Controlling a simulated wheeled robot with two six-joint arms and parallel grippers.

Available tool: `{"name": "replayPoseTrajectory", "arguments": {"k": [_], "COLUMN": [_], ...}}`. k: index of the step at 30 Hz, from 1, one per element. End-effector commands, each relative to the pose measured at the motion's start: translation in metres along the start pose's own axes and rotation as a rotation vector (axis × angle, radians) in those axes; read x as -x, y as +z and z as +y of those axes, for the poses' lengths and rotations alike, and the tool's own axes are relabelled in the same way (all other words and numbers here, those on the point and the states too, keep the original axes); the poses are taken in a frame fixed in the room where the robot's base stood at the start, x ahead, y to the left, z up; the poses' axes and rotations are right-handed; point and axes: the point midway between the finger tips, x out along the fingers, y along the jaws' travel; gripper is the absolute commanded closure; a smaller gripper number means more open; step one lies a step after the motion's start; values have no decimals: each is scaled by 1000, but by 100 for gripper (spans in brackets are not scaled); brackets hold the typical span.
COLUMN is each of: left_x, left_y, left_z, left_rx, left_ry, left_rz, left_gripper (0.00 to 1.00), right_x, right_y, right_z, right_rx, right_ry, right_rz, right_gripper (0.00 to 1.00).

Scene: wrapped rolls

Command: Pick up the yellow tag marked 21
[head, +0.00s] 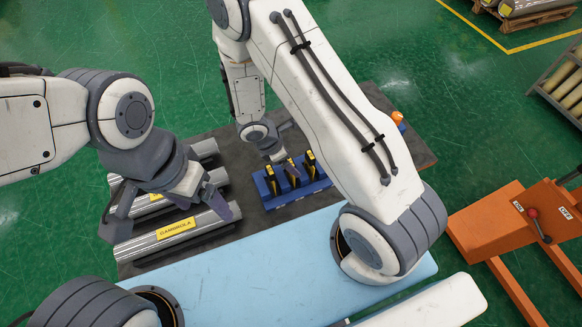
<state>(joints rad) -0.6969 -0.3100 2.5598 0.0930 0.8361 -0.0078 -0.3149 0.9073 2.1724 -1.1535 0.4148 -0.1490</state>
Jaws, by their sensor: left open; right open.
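Several black-and-yellow tags (291,172) stand upright in a row in a blue holder (268,200) on the dark table. I cannot read a number on any of them, so I cannot tell which is marked 21. My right gripper (284,156) is open just above and behind the tags; whether it touches one is unclear. My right forearm passes close to the holder's right end. My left gripper (170,213) is open over the silver wrapped rolls, left of the holder, with nothing seen between its fingers.
Silver rolls with yellow labels (177,229) lie on the table's (420,150) left side. A light blue padded surface (240,285) runs along the front. A small orange item (397,117) stands near the right edge. An orange pallet jack (520,220) stands on the green floor at right.

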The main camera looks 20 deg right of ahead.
Motion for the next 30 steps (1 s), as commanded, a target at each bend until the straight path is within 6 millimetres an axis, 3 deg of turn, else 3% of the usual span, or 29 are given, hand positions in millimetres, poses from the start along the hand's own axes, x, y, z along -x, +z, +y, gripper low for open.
{"name": "replayPoseTrajectory", "arguments": {"k": [3,11,15,18,30], "left_x": [0,-1,-1,-1,6], "left_y": [0,0,0,0,0], "left_z": [0,0,0,0,0], "left_rx": [0,0,0,0,0], "left_ry": [0,0,0,0,0], "left_rz": [0,0,0,0,0], "left_gripper": [16,16,16,16,16], "right_x": [-11,-12,-12,-12,-4], "right_y": [0,0,0,0,3], "right_z": [0,0,0,0,0], "right_rx": [0,-1,-1,-1,-1], "right_ry": [-1,0,0,0,1], "right_rz": [1,1,1,1,1], "right_gripper": [15,15,69,100,100]}}
